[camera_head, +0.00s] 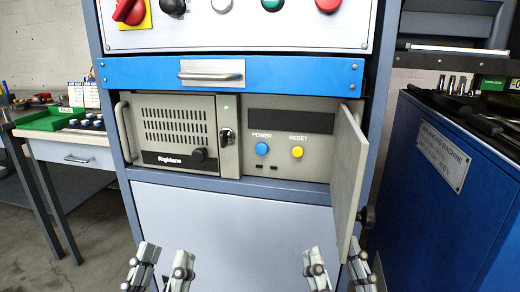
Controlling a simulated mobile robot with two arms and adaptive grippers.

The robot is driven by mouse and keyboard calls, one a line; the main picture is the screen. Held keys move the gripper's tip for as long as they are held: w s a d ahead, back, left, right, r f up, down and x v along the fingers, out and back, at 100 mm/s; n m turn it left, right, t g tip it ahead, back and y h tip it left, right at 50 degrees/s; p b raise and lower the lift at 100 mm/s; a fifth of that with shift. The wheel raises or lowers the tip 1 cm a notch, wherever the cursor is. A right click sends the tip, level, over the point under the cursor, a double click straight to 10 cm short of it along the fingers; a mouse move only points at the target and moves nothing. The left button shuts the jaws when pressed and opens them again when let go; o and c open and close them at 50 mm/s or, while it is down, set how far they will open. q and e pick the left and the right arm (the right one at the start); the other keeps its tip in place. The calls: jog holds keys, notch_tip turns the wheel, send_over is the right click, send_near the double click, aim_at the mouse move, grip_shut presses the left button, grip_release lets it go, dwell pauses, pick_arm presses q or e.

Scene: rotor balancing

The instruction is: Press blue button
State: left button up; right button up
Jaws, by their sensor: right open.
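The round blue button (261,148) sits under the POWER label on the beige panel in the cabinet's middle bay. A yellow button (297,152) sits to its right under the RESET label. My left gripper (163,262) is at the bottom left, its fingers apart with nothing seen between them. My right gripper (337,265) is at the bottom right, open and empty. Both grippers appear low in the view, below the panel, and neither touches the button. The button is in full view.
A small beige door (348,180) stands swung open right of the panel, near my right gripper. A blue drawer (235,75) is above the bay. A grey vented unit (172,135) is at left. A blue machine (450,190) stands at right, a workbench (75,153) at left.

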grip_shut()
dwell(1.2)
